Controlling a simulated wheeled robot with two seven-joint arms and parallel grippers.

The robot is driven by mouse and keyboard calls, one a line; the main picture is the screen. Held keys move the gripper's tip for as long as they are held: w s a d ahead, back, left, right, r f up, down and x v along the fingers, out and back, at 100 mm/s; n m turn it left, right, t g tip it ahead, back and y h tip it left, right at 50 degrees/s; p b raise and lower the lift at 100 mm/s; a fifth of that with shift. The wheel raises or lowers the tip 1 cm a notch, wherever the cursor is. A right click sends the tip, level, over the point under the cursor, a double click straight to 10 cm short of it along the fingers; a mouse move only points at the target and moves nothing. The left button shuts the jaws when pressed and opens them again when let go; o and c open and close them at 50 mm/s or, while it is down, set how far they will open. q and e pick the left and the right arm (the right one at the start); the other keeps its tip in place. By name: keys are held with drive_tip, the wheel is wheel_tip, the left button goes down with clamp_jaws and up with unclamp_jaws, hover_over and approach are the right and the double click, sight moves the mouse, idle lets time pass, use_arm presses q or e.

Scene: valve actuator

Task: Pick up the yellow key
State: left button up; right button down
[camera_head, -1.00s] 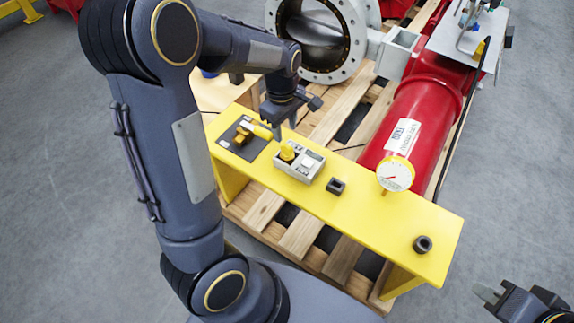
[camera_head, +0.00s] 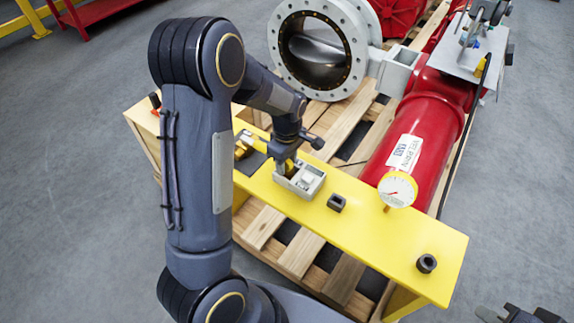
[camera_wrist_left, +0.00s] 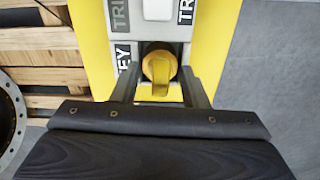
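The yellow key (camera_wrist_left: 160,72) stands in a grey box (camera_head: 309,181) on the yellow bench. In the left wrist view it has a round base and a flat yellow grip. My left gripper (camera_wrist_left: 161,92) is lowered around it, one finger on each side. The fingers are open, with a visible gap on both sides of the key. In the head view my left gripper (camera_head: 285,166) hides most of the key. My right gripper (camera_head: 500,315) is at the bottom right edge, partly cut off, away from the bench.
A yellow item (camera_head: 243,147) lies left of the gripper. Behind are a red cylinder (camera_head: 430,125) with a gauge (camera_head: 397,190) and a grey flanged valve (camera_head: 283,55).

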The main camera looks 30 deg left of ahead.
use_arm(q)
clamp_jaws()
drive_tip(key=shift+r, duration=0.15)
drive_tip(key=shift+r, duration=0.3)
wheel_tip(320, 180, up, 2)
drive_tip(key=shift+r+p, duration=0.25)
drive_tip(key=shift+p, duration=0.15)
drive_tip(key=s+d+r+p, duration=0.2)
drive_tip(key=s+d+r, duration=0.1)
drive_tip(key=s+r, duration=0.6)
drive_tip(key=s, duration=0.4)
drive_tip(key=shift+s+d+r+p, duration=0.15)
drive_tip(key=shift+s+r+p, duration=0.2)
